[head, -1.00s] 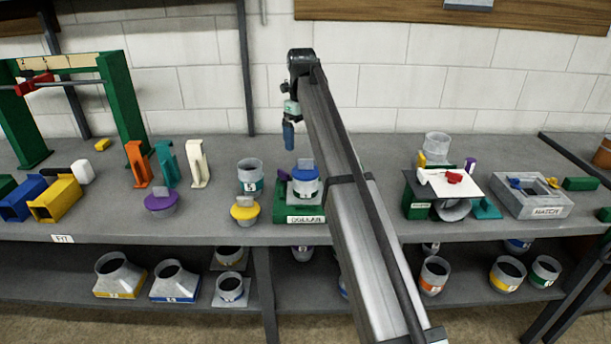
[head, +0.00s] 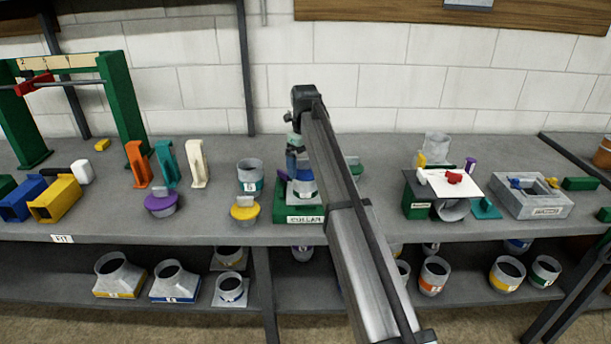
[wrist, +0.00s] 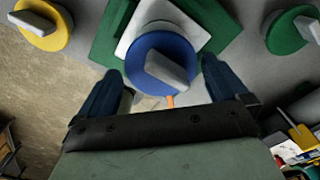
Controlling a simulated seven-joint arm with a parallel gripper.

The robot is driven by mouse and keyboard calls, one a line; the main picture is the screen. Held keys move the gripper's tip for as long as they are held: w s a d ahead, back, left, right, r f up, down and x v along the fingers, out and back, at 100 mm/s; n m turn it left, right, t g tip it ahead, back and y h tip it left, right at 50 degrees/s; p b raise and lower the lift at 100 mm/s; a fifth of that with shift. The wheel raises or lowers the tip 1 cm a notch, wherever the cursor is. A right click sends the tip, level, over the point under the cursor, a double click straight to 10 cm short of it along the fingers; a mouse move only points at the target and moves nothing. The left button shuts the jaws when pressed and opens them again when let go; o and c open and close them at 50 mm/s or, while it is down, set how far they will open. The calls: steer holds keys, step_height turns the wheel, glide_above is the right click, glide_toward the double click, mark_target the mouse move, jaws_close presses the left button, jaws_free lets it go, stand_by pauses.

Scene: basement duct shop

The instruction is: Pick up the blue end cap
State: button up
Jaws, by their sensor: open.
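The blue end cap (wrist: 150,50) has a pale grey upright grip tab. In the wrist view it lies between and just ahead of the fingers of my gripper (wrist: 160,85), which are open and apart on either side of its tab. The cap sits on top of a grey collar on a green block (head: 306,214) in the head view. There my gripper (head: 294,160) hangs at the cap, partly hiding it. Whether a finger touches the cap cannot be told.
A yellow cap (head: 244,210) and a purple cap (head: 161,203) stand to the left. A green cap (wrist: 288,32) lies to the right, mostly behind my arm in the head view. A grey collar (head: 250,178) stands close by on the left. A white-topped stand (head: 449,183) is farther right.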

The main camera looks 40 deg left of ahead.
mark_target(305, 170)
step_height(305, 170, down, 4)
steer(key=shift+f, duration=0.1)
steer(key=shift+c, duration=0.4)
steer(key=c, duration=0.6)
steer(key=shift+c, duration=0.2)
step_height(305, 170, up, 9)
steer(key=shift+r, duration=0.15)
steer(key=s+a+f+n, duration=0.1)
steer(key=s+a, duration=0.3)
steer(key=a, duration=0.4)
steer(key=s+a+f+n, duration=0.1)
steer(key=s+a+n, duration=0.2)
steer(key=a, duration=0.5)
steer(key=shift+s+a+n, duration=0.3)
steer(key=shift+s+a, duration=0.1)
steer(key=shift+s, duration=0.35)
